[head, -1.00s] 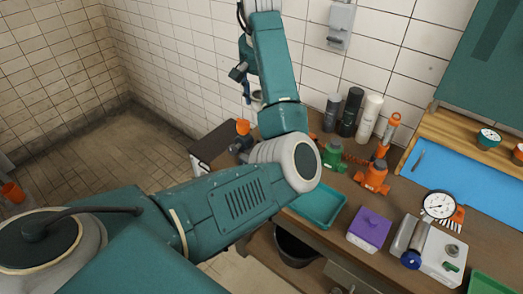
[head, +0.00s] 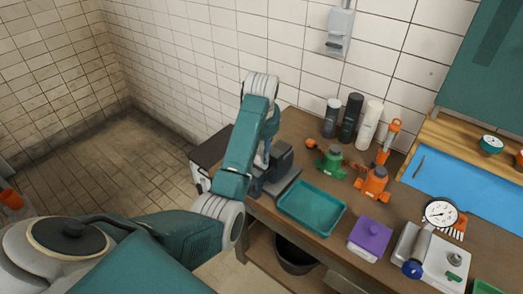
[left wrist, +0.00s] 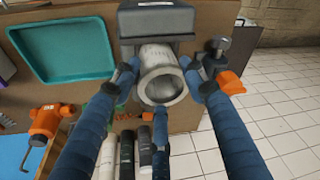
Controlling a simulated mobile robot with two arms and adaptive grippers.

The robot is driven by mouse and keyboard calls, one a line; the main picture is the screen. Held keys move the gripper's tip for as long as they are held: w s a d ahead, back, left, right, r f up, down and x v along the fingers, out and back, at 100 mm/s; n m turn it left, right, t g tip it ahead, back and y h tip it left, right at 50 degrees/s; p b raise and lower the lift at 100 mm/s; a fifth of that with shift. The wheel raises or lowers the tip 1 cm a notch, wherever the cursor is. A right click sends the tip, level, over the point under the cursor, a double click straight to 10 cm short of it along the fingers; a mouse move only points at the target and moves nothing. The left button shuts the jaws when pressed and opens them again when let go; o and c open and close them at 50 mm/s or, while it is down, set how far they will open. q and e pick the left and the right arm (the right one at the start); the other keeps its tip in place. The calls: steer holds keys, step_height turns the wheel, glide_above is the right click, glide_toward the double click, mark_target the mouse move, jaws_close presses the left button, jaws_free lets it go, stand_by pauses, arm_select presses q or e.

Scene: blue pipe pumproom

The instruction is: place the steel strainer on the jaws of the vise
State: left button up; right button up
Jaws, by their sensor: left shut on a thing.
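The steel strainer (left wrist: 163,80) is a pale metal cylinder with an open round end facing the left wrist camera. My left gripper (left wrist: 164,76), with blue fingers, is shut on it. The vise (left wrist: 158,22) is a dark grey block directly beyond the strainer. The strainer's far end meets the vise's outline in the left wrist view; I cannot tell whether they touch. In the head view the vise (head: 285,157) stands at the table's left end, partly behind my left arm, which hides most of the gripper and strainer. My right gripper is in neither view.
A teal tray (head: 312,206) lies close beside the vise. Green (head: 332,162) and orange (head: 374,184) tools and several bottles (head: 350,116) stand behind it. A purple box (head: 370,238) and a gauge (head: 440,212) are further right. An orange-and-dark object (left wrist: 225,70) is beside the gripper.

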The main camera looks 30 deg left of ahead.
arm_select(q)
steer(key=shift+s+f, duration=0.1)
steer(key=shift+f, duration=0.2)
steer(key=shift+f, duration=0.1)
steer(key=o, duration=1.2)
steer(key=shift+f, duration=0.1)
